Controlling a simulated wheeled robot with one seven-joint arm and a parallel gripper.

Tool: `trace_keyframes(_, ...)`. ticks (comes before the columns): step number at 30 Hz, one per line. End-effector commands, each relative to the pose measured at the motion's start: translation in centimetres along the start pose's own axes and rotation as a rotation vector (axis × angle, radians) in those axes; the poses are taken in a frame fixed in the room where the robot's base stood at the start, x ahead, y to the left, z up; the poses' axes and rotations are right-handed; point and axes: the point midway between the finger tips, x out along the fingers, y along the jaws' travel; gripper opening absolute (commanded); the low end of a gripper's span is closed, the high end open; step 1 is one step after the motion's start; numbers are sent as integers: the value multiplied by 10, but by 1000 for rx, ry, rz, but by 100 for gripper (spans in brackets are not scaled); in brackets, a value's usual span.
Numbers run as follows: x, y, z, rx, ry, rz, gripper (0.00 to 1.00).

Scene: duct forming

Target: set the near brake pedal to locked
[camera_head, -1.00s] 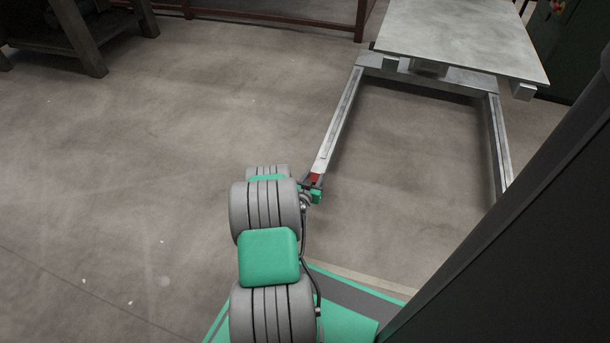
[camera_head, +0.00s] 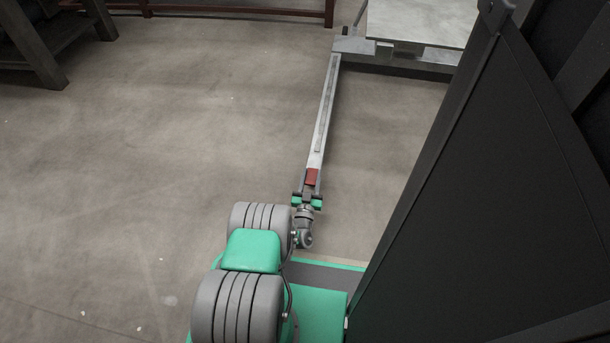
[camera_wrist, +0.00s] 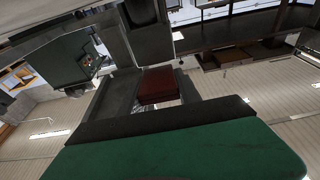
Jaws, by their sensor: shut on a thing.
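The near brake pedal (camera_head: 312,176) is a small red block at the near end of a long grey rail (camera_head: 326,115) of the cart-like frame. It also shows in the wrist view as a dark red block (camera_wrist: 158,84), just beyond the green and black body of my gripper. My gripper (camera_head: 310,184) reaches the rail's near end, its fingers on either side of the red pedal and shut on it. The gripper hides part of the pedal's near side. I cannot tell the pedal's tilt.
The frame's pale table top (camera_head: 415,22) stands at the far end of the rail. A large dark panel (camera_head: 490,200) fills the right side. A dark bench (camera_head: 45,45) stands at the far left. The floor left of the rail is clear.

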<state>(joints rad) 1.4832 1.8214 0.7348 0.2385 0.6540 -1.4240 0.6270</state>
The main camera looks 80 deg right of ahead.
Motion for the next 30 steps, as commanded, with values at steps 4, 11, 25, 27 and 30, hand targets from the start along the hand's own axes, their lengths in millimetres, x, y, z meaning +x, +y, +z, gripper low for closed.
trace_keyframes(4,0,0,0,0,4,0,0)
trace_keyframes(11,0,1,0,1,3,0,42)
trace_keyframes(25,0,-1,0,1,1,-1,62)
trace_keyframes(27,1,-3,-1,2,-4,-4,62)
trace_keyframes(30,1,-12,-2,3,-24,-16,62)
